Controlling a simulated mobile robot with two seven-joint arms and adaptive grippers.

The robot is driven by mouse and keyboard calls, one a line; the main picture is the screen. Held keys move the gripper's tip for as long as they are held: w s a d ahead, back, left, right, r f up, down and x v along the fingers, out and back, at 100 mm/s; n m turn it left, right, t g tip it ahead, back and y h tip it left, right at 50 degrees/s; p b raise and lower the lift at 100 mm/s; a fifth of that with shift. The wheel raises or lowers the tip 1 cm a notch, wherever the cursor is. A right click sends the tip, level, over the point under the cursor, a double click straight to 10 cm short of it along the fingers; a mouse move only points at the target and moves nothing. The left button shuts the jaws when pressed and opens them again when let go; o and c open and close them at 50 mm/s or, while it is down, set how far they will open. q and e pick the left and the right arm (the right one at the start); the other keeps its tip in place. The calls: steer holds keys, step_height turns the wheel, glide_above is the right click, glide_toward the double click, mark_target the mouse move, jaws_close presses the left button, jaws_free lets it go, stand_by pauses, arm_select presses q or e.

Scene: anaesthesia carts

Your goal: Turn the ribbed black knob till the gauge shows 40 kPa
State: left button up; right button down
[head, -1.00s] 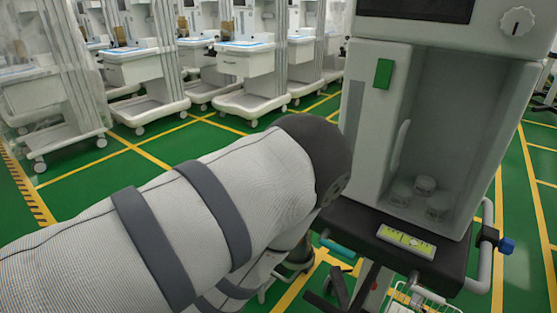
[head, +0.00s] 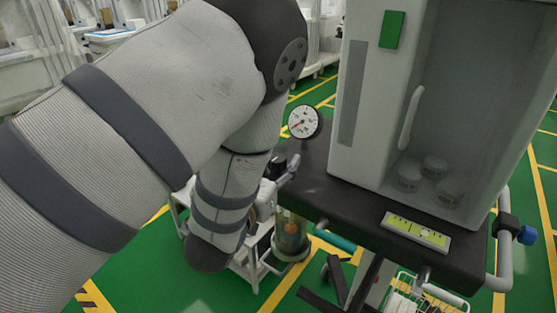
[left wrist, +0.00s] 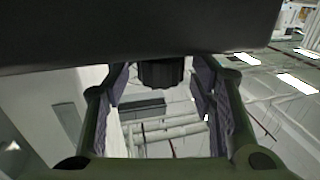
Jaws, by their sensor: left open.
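The gauge (head: 303,121) has a round white dial with a black rim and stands at the edge of the black cart top in the head view. Its reading is too small to tell. The ribbed black knob (left wrist: 161,73) shows in the left wrist view, partly cut off above by a dark surface. My left gripper (left wrist: 160,92) is open, with one finger on each side of the knob and gaps between. In the head view my left arm hides most of this gripper. My right gripper is in neither view.
The cart's black top (head: 330,190) carries a tall white cabinet (head: 358,100) with small jars in its recess. A clear canister (head: 290,235) hangs below the gauge. A side rail with a blue knob (head: 527,235) is at right. Other carts stand behind.

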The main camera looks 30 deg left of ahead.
arm_select(q)
steer(key=shift+w+a, duration=0.1)
steer(key=shift+w, duration=0.35)
steer(key=c, duration=1.2)
steer(key=shift+m+h, duration=0.3)
steer(key=shift+h, duration=0.2)
